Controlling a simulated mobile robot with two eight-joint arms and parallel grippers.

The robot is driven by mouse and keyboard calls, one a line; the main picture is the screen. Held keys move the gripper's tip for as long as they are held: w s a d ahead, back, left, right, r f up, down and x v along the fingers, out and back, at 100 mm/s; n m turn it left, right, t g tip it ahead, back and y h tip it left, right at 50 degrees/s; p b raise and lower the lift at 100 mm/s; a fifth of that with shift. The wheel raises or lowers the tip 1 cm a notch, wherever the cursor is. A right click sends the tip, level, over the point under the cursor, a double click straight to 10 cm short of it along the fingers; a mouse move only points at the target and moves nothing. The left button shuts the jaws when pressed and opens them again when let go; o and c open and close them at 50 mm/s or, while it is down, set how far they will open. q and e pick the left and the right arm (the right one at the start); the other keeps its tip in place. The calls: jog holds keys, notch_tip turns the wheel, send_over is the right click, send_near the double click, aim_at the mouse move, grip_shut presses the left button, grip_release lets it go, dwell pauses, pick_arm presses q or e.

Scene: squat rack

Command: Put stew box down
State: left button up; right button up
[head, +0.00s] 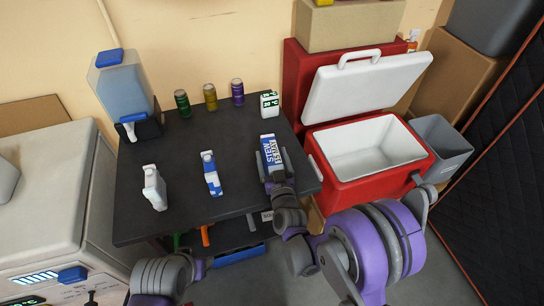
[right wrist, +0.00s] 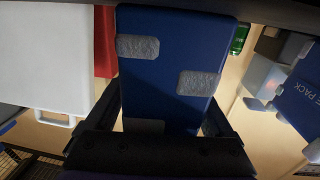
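The stew box (head: 268,150) is blue and white with "STEW" on its face. It is over the right part of the dark table (head: 185,215) in the head view. My right gripper (head: 277,176) is shut on it, with a finger at each side. In the right wrist view the box's blue face (right wrist: 165,65) with grey patches fills the space between the fingers. I cannot tell whether its bottom touches the table. A grey part of my left arm (head: 165,275) shows at the bottom left of the head view; its fingers are not clear.
A blue-white carton (head: 211,174) and a white bottle (head: 154,187) stand left of the stew box. Several cans (head: 210,97), a small white display (head: 270,104) and a water dispenser (head: 125,85) stand behind. An open red cooler (head: 372,188) is at the right. Table between carton and box is clear.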

jog(key=shift+r+p, duration=0.1)
jog(key=shift+p, duration=0.2)
jog(key=v, duration=0.5)
jog(key=b+v, duration=0.1)
jog(key=v, duration=0.5)
jog(key=shift+r, duration=0.2)
jog(key=shift+w, duration=0.1)
